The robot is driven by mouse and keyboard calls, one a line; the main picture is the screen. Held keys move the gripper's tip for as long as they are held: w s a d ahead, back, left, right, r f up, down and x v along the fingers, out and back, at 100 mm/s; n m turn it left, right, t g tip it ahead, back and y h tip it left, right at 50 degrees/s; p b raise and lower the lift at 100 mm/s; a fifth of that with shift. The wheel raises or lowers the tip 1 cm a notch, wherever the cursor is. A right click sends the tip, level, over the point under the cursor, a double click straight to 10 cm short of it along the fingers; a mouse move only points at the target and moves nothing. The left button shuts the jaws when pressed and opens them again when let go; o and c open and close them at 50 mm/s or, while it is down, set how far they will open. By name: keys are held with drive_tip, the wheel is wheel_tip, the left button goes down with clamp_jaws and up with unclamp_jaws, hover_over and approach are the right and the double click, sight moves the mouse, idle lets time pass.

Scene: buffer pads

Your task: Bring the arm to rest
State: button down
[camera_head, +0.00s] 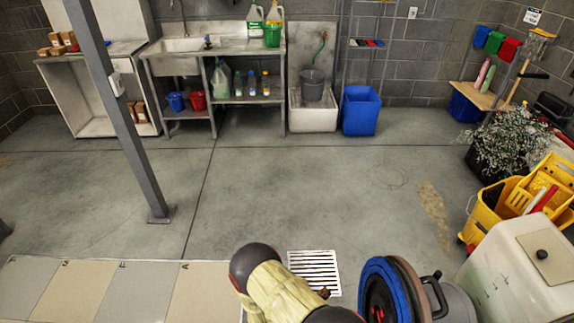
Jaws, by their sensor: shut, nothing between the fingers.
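Part of my own arm (275,287) shows at the bottom middle, pale yellow with dark rounded joints. It stands out over the floor close to the tiled strip, and its lower part runs out of the picture. My gripper cannot be made out in this view. No object is seen held by the arm. Round pads (372,268) with a blue rim, a brown one and a dark face stand on edge just right of the arm, apart from it in the picture.
A floor drain (313,266) lies behind the arm. A grey bin (455,302), a white container (505,270) and a yellow mop bucket (492,207) crowd the right. A grey post (125,120) stands at left. The middle floor is clear, with a sink bench (215,48) beyond.

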drive_tip(key=w+a+r+m+y, duration=0.2)
drive_tip(key=w+a+r+y, duration=0.3)
drive_tip(key=w+r, duration=0.4)
drive_tip(key=w+a+r+y+p, duration=0.1)
drive_tip(key=w+a+r+y, duration=0.15)
drive_tip(key=r, duration=0.55)
drive_tip(key=w+a+r+y+p, duration=0.1)
drive_tip(key=w+a+r+y, duration=0.15)
drive_tip(key=r, duration=0.45)
drive_tip(key=w+a+r+y+p, duration=0.1)
drive_tip(key=a+r, duration=0.2)
drive_tip(key=r, duration=0.5)
drive_tip(key=s+d+r+n+g+y+p, duration=0.1)
drive_tip(key=s+d+r+y, duration=0.15)
drive_tip(key=s+r, duration=0.7)
drive_tip(key=s+d+r+n+g+y, duration=0.15)
drive_tip(key=s+d+r, duration=0.35)
drive_tip(key=r, duration=0.8)
drive_tip(key=s+d+r+h+p, duration=0.1)
drive_tip(key=s+d, duration=0.4)
drive_tip(key=s, duration=0.5)
drive_tip(key=s+d+r+g+h, duration=0.1)
drive_tip(key=s+d, duration=0.4)
drive_tip(key=s, duration=0.6)
wheel_tip(320, 180, up, 2)
drive_tip(key=shift+s+d+h+p, duration=0.2)
drive_tip(key=shift+s+h+p, duration=0.15)
drive_tip(key=shift+h, duration=0.45)
drive_tip(key=shift+g, duration=0.25)
